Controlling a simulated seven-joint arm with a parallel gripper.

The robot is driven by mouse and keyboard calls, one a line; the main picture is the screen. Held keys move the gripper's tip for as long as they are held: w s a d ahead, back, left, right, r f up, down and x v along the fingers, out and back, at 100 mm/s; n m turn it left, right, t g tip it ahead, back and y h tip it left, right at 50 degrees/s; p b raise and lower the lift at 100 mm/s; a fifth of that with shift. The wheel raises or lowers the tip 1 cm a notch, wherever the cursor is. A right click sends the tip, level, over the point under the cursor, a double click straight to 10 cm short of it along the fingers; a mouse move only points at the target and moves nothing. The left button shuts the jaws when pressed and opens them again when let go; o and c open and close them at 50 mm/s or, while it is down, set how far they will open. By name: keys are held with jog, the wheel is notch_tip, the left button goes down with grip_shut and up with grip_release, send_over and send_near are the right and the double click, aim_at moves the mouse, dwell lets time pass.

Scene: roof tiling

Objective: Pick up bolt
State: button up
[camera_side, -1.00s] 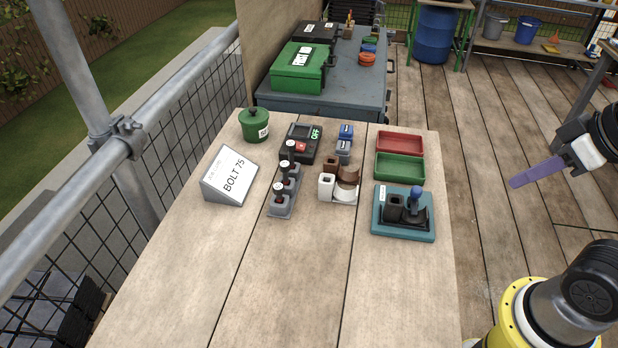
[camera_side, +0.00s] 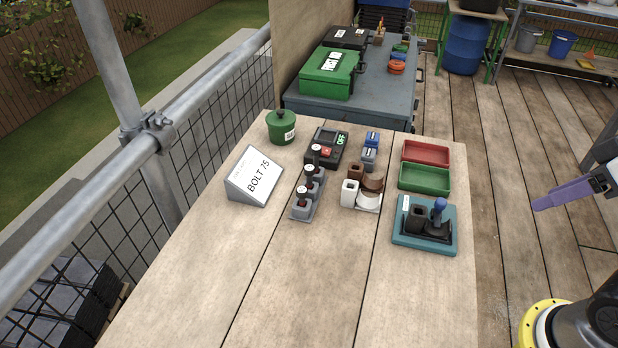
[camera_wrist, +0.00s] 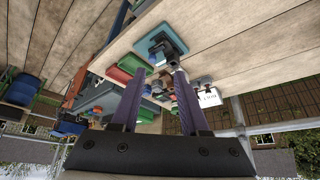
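A sloped white sign reading "BOLT 75" (camera_side: 258,177) stands on the wooden bench. My gripper shows at the right edge of the side view as a purple finger (camera_side: 565,194), off the bench's right side and far from the rack. In the wrist view my gripper (camera_wrist: 158,76) has its two purple fingers apart with nothing held between them. The bench appears tilted there, and the rack is hard to make out.
A green lidded pot (camera_side: 281,128), a black device reading "OFF" (camera_side: 325,147), blue blocks (camera_side: 370,146) and brown and white pieces (camera_side: 361,190) crowd the rack. Red (camera_side: 425,152) and green trays (camera_side: 424,179) and a teal fixture (camera_side: 407,240) stand right. The near bench is clear.

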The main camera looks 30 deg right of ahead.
jog(key=shift+o, duration=1.3)
